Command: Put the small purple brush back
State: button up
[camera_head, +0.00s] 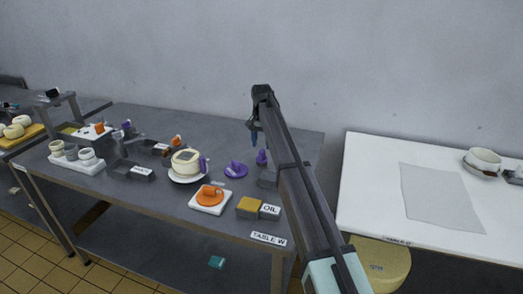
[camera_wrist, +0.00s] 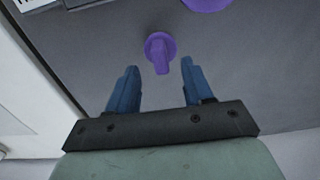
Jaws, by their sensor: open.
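A small purple brush (camera_head: 261,157) stands on the grey table (camera_head: 130,196), right of a purple disc (camera_head: 229,171) with a purple piece on it. The brush has a round base and a stubby handle in the wrist view (camera_wrist: 160,48). My gripper (camera_head: 255,136) hangs above the table close to the brush. In the wrist view, its blue fingers (camera_wrist: 158,67) are open and apart, with the brush between and just beyond their tips. Nothing is held. The purple disc is cut off at the top edge there (camera_wrist: 207,4).
Left of the disc stands a round cream pot (camera_head: 185,161) on a white plate. An orange piece (camera_head: 210,194) on a white tile and an OIL-labelled block (camera_head: 270,211) are nearer the front. A white table (camera_head: 370,190) with a grey sheet (camera_head: 440,195) is at right.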

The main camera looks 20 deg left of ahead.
aim_at(261, 151)
notch_tip(261, 151, up, 8)
jog(key=shift+f, duration=0.25)
dwell(0.4)
